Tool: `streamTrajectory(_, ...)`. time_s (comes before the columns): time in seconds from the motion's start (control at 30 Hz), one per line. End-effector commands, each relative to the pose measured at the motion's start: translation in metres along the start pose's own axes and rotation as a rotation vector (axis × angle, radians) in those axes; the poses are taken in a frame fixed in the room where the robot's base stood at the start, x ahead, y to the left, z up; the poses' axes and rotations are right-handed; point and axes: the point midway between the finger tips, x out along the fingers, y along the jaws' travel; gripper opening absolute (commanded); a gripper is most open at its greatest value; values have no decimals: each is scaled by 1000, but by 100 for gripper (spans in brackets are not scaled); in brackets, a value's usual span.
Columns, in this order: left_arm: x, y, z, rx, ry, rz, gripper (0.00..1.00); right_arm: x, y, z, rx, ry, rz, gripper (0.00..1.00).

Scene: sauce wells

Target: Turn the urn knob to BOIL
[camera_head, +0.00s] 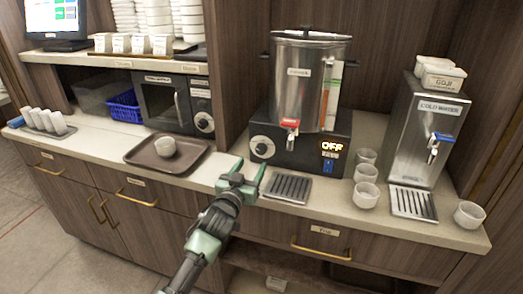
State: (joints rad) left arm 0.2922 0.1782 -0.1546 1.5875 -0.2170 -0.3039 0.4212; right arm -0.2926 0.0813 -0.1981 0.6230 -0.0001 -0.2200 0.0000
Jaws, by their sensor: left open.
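The urn (297,85) is a steel cylinder with a lid and a red-handled tap (290,127), standing on a black base (302,152). The urn knob (262,147) is a round dial on the left of the base's front. Its setting is too small to read. A lit display (332,146) on the base appears to read OFF. My left gripper (245,171) is open and empty, in front of and below the knob, apart from it. My right gripper is not in view.
A drip tray (287,188) lies before the urn.

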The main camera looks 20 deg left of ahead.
Motion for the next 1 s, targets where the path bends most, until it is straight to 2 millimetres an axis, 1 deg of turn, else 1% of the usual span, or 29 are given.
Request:
streamTrajectory(0.17, 19, 0, 0, 0, -1, 0, 55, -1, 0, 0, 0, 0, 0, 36)
streamTrajectory(0.4, 55, 1, 0, 0, -1, 0, 55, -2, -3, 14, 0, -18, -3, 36)
streamTrajectory(0.5, 66, 1, 0, -1, -1, 0, 55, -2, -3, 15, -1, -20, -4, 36)
streamTrajectory(0.7, 76, 0, 1, 0, -2, 0, 55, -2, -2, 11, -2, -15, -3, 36)
streamTrajectory(0.97, 76, 0, 1, 0, -1, 1, 55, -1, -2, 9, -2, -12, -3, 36)
streamTrajectory(1.0, 76, 0, 1, 0, -1, 1, 47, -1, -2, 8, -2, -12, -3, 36)
